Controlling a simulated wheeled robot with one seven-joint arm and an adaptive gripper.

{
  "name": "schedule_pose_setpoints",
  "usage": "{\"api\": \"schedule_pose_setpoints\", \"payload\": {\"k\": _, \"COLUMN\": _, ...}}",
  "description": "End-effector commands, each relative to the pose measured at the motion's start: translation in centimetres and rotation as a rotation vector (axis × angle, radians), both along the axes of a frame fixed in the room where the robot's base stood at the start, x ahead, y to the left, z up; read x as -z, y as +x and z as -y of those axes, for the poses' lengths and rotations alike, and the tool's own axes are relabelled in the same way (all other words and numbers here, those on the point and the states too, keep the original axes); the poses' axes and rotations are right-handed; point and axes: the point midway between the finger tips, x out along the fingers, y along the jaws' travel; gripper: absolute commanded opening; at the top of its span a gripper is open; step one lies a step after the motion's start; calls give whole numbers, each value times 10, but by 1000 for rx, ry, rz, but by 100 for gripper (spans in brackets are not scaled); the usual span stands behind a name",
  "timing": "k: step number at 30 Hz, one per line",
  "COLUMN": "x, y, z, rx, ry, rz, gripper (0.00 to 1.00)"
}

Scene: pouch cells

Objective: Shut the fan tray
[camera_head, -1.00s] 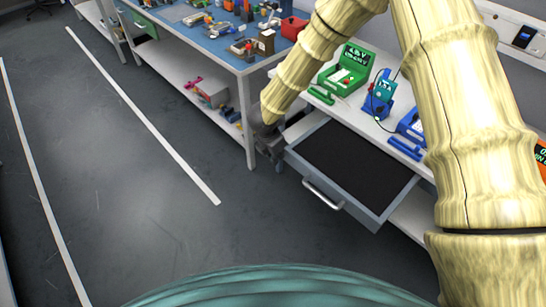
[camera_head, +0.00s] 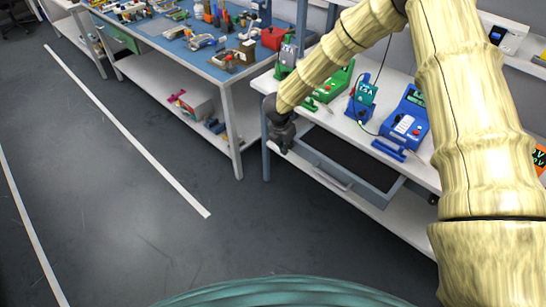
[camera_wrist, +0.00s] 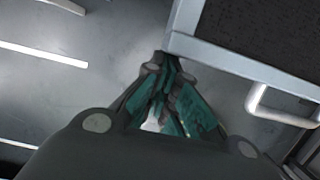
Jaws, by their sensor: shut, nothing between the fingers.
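The fan tray looks to be the grey drawer (camera_head: 362,189) under the white bench, with a dark lining and a bar handle (camera_head: 330,179) on its front. It stands partly open; some dark lining shows between its front and the bench edge. My gripper (camera_head: 284,150) is at the left end of the drawer front. In the wrist view my gripper (camera_wrist: 168,62) has its fingertips together, at the corner of the drawer front (camera_wrist: 225,58), touching or very close to it. The handle (camera_wrist: 275,108) is to the right of the fingers, not held.
The white bench (camera_head: 318,112) above the drawer carries green and blue instruments (camera_head: 407,120) with cables. A lower shelf (camera_head: 345,205) lies beneath the drawer. A blue-topped workbench (camera_head: 215,62) stands to the left. The floor (camera_head: 130,215) in front is clear, with white stripes.

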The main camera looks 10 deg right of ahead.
Motion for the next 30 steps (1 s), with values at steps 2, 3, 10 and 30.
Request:
{"api": "schedule_pose_setpoints", "payload": {"k": 2, "x": 1, "y": 13, "z": 18, "rx": 6, "ry": 0, "rz": 1, "gripper": 0}}
{"api": "schedule_pose_setpoints", "payload": {"k": 3, "x": 1, "y": 19, "z": 26, "rx": 7, "ry": 0, "rz": 1, "gripper": 0}}
{"api": "schedule_pose_setpoints", "payload": {"k": 10, "x": 1, "y": 45, "z": 59, "rx": 3, "ry": 0, "rz": 0, "gripper": 0}}
{"api": "schedule_pose_setpoints", "payload": {"k": 30, "x": 0, "y": 59, "z": 75, "rx": 0, "ry": 0, "rz": 0, "gripper": 0}}
